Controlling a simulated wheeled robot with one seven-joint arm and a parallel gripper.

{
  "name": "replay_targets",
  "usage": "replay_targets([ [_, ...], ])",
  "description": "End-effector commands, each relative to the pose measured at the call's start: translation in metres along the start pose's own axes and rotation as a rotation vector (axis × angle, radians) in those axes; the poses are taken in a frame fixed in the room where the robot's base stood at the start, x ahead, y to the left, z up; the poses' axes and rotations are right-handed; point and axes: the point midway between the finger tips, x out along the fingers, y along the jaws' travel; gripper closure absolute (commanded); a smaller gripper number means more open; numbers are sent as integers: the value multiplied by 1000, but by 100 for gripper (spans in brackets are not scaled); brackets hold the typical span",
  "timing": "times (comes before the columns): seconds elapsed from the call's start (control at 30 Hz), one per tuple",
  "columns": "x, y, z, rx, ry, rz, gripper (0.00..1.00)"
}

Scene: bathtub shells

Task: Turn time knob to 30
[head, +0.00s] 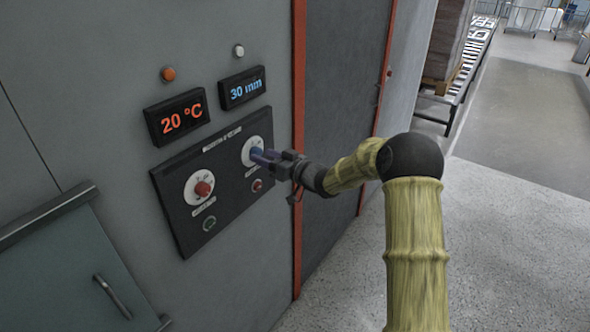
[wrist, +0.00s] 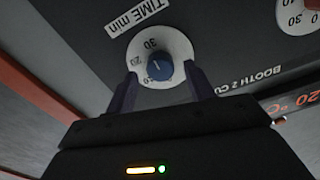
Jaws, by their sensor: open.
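The blue time knob (wrist: 160,68) sits on a round white dial (wrist: 180,49) under the label "TIME min" in the wrist view. Its pale mark points up and slightly left, towards the 30 on the dial. My gripper (wrist: 160,73) is open, with one finger on each side of the knob and gaps between fingers and knob.
A red knob (head: 203,189) on a second white dial is at the panel's left, below the orange 20 °C display (head: 178,118). Small round buttons (head: 257,185) (head: 209,223) lie below the dials. An orange door frame (head: 298,200) stands just right of the panel (head: 230,205).

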Motion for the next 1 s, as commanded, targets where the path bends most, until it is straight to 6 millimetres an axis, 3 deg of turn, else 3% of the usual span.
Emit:
replay_targets([
  [0.7,-139,2,3,0,-1,5,46],
  [0.83,-156,2,2,1,-1,4,46],
  [1.0,-163,1,1,1,-2,2,46],
])
